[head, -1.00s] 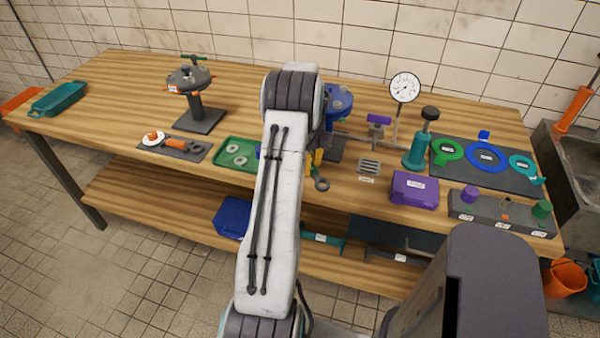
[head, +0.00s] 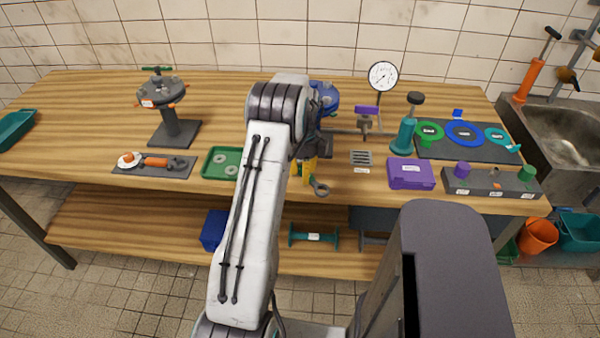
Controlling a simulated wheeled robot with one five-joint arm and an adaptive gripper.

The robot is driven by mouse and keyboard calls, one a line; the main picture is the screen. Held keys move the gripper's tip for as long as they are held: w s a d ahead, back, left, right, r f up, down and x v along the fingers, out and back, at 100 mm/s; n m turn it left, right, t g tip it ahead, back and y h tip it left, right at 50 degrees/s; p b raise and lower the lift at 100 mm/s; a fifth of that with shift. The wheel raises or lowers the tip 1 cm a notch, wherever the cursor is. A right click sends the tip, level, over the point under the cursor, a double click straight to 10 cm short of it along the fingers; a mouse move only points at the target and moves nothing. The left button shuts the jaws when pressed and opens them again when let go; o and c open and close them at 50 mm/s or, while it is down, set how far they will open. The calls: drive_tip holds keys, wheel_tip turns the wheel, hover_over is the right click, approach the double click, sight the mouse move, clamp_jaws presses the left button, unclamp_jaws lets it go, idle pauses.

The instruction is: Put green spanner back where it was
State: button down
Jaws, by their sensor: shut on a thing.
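My gripper is hidden behind my own raised arm, so its fingers and anything in them do not show. No green spanner can be made out clearly. A yellow piece (head: 309,168) and a grey ring end (head: 320,188) show just right of my arm near the bench's front edge. I cannot tell whether they belong to one tool.
The wooden bench (head: 80,120) holds a flanged stand (head: 172,125), a green tray (head: 208,172), a purple box (head: 410,174), a dial gauge (head: 383,76), a grate (head: 361,158) and a mat with coloured rings (head: 464,133). A sink (head: 560,130) stands at right.

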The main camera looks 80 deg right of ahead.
drive_tip(key=shift+f, duration=0.15)
drive_tip(key=c, duration=0.9)
unclamp_jaws()
drive_tip(key=shift+c, duration=0.2)
wheel_tip(320, 180, up, 12)
drive_tip(key=b, duration=0.3)
drive_tip(key=shift+d+r, duration=0.2)
